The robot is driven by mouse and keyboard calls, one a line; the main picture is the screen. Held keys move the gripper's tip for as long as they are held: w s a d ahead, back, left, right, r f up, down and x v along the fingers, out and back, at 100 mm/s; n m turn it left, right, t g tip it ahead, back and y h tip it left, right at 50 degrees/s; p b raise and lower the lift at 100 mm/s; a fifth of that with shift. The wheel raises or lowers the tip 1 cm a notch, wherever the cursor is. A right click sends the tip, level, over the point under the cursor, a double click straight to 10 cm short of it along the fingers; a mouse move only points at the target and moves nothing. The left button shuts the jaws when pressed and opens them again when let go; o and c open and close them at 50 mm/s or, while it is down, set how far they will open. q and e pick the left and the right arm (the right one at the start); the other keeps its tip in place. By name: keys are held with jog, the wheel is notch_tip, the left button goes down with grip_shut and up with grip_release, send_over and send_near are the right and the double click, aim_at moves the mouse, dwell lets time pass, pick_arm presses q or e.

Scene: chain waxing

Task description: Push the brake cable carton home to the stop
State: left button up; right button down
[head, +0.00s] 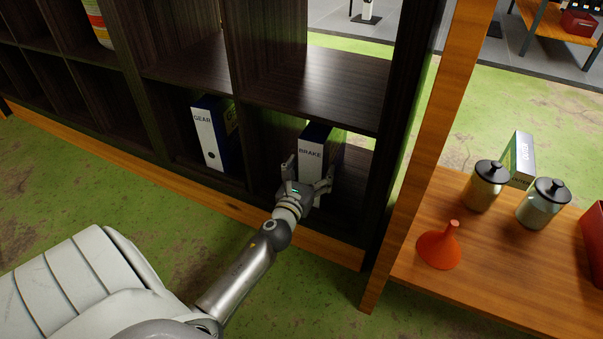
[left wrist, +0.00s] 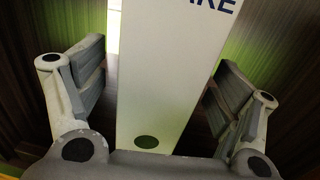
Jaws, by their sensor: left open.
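The brake cable carton (head: 311,154), white-fronted with a blue side and the word BRAKE, stands upright in a lower compartment of the dark shelf (head: 315,75). My left gripper (head: 308,178) is at its front, open, with a finger on either side of the carton's lower front. In the left wrist view the carton's white face (left wrist: 168,75) with a dark dot fills the space between the spread fingers (left wrist: 165,95). Gaps show on both sides, so the fingers do not close on it. Whether the palm touches the face, and the carton's back end, I cannot tell. My right gripper is not in view.
A GEAR carton (head: 208,135) stands in the compartment to the left, beyond a divider. To the right, a wooden bench (head: 500,285) holds an orange funnel (head: 439,246), two jars (head: 484,186) and another carton (head: 520,155). A wooden post and the shelf's side panel stand right of the arm.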

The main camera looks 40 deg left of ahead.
pick_arm(q)
jog(key=v, duration=0.8)
jog(key=shift+s, duration=0.2)
